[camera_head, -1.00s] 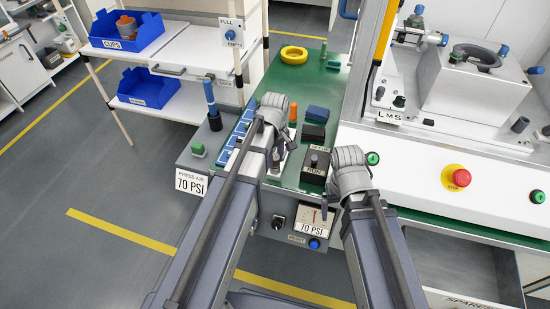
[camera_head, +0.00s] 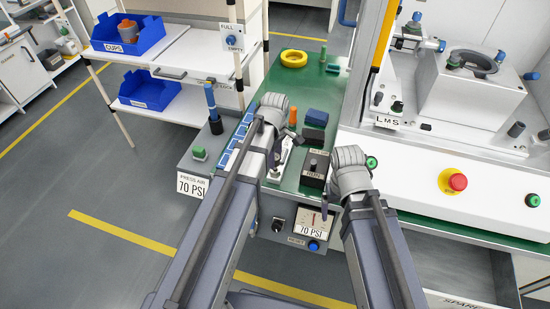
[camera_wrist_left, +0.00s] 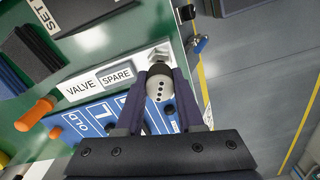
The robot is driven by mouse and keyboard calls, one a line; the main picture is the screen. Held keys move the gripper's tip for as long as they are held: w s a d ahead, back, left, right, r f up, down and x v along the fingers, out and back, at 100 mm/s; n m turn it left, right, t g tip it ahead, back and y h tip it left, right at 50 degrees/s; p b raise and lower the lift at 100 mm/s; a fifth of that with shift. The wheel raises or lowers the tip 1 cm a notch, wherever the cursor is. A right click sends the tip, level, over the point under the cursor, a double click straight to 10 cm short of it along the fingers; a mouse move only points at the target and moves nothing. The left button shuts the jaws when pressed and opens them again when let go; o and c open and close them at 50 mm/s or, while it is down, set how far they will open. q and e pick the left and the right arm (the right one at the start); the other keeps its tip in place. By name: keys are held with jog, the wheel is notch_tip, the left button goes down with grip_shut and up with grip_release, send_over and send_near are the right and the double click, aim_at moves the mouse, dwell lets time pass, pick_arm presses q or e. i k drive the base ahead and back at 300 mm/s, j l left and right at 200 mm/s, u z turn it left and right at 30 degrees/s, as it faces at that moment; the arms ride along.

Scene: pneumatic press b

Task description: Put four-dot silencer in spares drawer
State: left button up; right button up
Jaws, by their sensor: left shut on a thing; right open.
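The four-dot silencer (camera_wrist_left: 158,88) is a small pale cylinder with black dots on its face and a dark end. In the left wrist view it sits between the fingers of my left gripper (camera_wrist_left: 160,95), shut on it, beside a white label reading VALVE and SPARE. A metal fitting shows just beyond its dark end; I cannot tell whether they touch. In the head view my left wrist largely hides this spot. My right gripper (camera_head: 325,203) is open at the front of the green bench. The spares drawer (camera_head: 465,303) stands open at the lower right; its visible inside looks empty.
A white panel with a red stop button (camera_head: 457,182) is above the drawer. Blue bins stand on shelves at left.

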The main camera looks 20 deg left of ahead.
aim_at(445, 284)
jog(key=k, duration=0.5)
jog(key=k+z, duration=0.15)
jog(key=z, duration=1.95)
jog(key=i+j+z, duration=0.3)
jog(key=j, duration=0.15)
jog(key=i+j, duration=0.1)
jog(key=j, duration=0.2)
jog(key=i+j, duration=0.1)
jog(key=j, duration=0.2)
jog(key=i+j, duration=0.1)
jog(key=j, duration=0.15)
